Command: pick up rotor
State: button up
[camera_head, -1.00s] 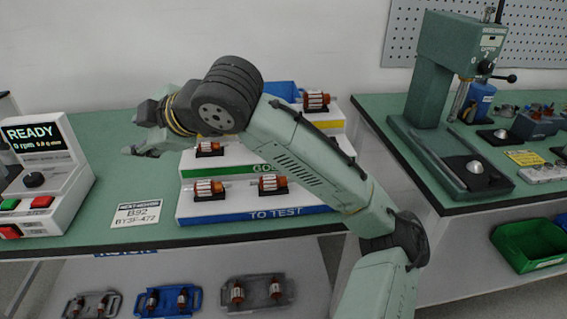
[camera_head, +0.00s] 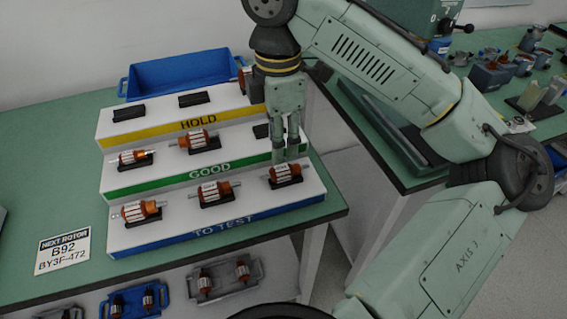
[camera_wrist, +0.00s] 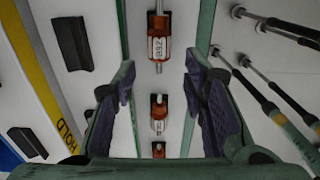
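Three copper-and-white rotors lie in dark cradles on the TO TEST step: left (camera_head: 140,210), middle (camera_head: 215,193) and right (camera_head: 284,174). My gripper (camera_head: 286,158) points down just above and behind the right rotor. Its fingers are apart with nothing held between them. In the wrist view my open gripper (camera_wrist: 160,100) frames a row of rotors; the largest, labelled rotor (camera_wrist: 159,48) lies beyond the fingertips, its label too small to read surely. A sign (camera_head: 63,252) reads NEXT ROTOR B92, BY3F-472.
The GOOD step holds two rotors (camera_head: 198,140) and an empty cradle (camera_head: 262,131) beside my gripper. The HOLD step has two empty cradles (camera_head: 195,99) and a partly hidden rotor. A blue bin (camera_head: 180,72) stands behind. Trays (camera_head: 140,300) sit below the bench.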

aim_at(276, 168)
jog(key=f, duration=0.5)
jog(key=f+p, duration=0.1)
jog(key=f, duration=0.2)
jog(key=shift+a+f, duration=0.15)
jog(key=shift+a, duration=0.2)
jog(key=shift+c, duration=0.5)
grip_shut()
